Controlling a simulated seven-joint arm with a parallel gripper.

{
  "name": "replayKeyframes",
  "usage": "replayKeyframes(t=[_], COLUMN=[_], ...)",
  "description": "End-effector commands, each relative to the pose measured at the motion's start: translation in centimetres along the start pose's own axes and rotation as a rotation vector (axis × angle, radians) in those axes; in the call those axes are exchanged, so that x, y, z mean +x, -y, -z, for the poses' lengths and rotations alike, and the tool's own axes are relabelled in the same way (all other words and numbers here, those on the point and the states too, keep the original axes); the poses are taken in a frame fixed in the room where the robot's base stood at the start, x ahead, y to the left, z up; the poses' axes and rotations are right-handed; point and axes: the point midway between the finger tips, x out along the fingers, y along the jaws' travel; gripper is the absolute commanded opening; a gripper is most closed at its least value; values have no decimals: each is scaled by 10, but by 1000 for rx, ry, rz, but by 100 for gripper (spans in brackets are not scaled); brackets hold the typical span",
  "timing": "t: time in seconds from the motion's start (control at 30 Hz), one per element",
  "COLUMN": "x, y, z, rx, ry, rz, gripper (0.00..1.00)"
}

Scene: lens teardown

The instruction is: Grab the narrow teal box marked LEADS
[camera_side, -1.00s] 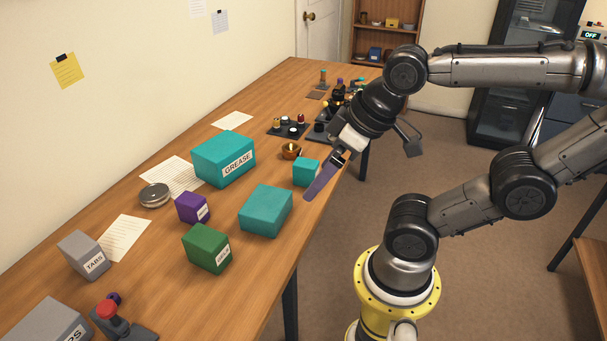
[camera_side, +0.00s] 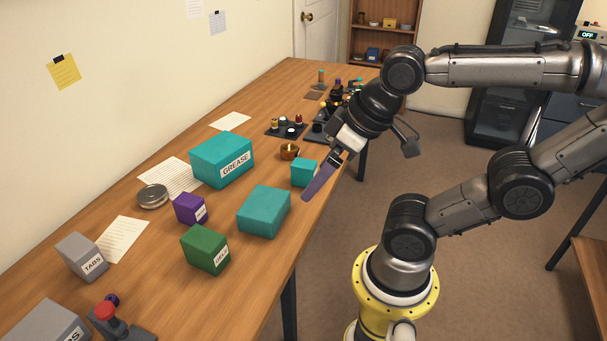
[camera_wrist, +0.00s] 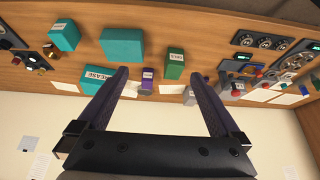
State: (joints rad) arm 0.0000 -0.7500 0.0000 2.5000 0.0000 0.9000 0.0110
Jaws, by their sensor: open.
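Three teal boxes stand on the wooden bench. The large one (camera_side: 210,155) is marked GREASE. A second, wide teal box (camera_side: 264,212) near the front edge shows no readable label. A small, narrower teal box (camera_side: 303,173) stands close behind my gripper in the side view, its label not visible. No LEADS marking can be read. My gripper (camera_side: 306,196) hangs at the bench's right edge, in front of the small box. In the wrist view my gripper (camera_wrist: 160,74) has its purple fingers apart with nothing held, and the small teal box (camera_wrist: 64,36) is at upper left.
A purple box (camera_side: 188,207), a green box (camera_side: 204,250), grey boxes (camera_side: 78,252) and a joystick (camera_side: 106,316) stand nearer the camera. A brass bowl (camera_side: 290,152) and dark trays (camera_side: 284,130) lie farther back. A round tin (camera_side: 153,196) sits left.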

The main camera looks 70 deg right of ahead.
Motion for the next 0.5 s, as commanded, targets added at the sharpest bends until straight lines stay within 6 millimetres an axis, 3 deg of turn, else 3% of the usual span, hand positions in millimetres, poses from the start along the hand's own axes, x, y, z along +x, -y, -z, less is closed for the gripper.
replayKeyframes(t=[0.17, 0.33, 0.5], x=[-9, -15, -1], y=[0, -10, -39], z=[12, 60, 108], rx=[125, 353, 601], ry=[-25, -16, 31], rz=[2, -21, -81], gripper=[100, 100, 100])
